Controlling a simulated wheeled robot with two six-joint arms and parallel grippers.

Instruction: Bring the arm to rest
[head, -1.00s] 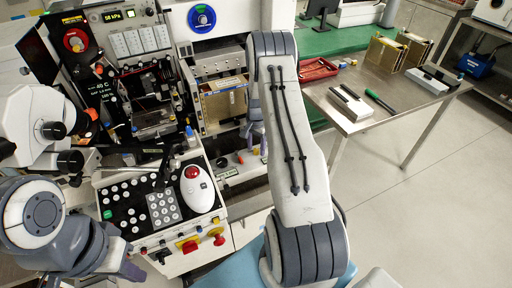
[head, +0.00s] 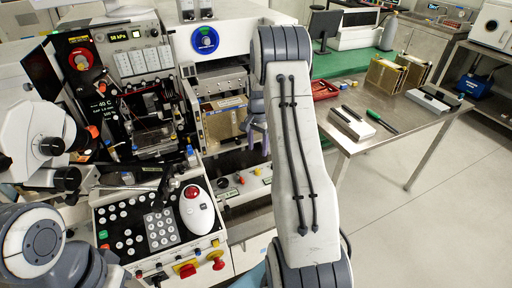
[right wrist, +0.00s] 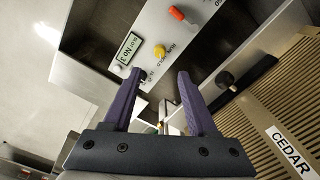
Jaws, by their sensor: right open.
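My right arm (head: 292,130) stands tall across the middle of the head view. Its gripper (head: 257,118) is mostly hidden behind the arm, with a bit of purple finger showing beside the machine's open bay. In the right wrist view, the two purple fingers of this gripper (right wrist: 160,85) are apart, with nothing held between them. A tan slatted magazine labelled CEDAR (right wrist: 265,105) is to the right of the fingers. My left arm (head: 45,250) is at the lower left of the head view; its gripper is out of view.
The bonding machine has a button panel (head: 130,232) and a white device with a red button (head: 196,212). A panel with red and yellow knobs (right wrist: 165,40) lies beyond the fingers. At right, a steel table (head: 365,142) holds a red tray (head: 324,90) and tools. The floor (head: 450,210) is clear.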

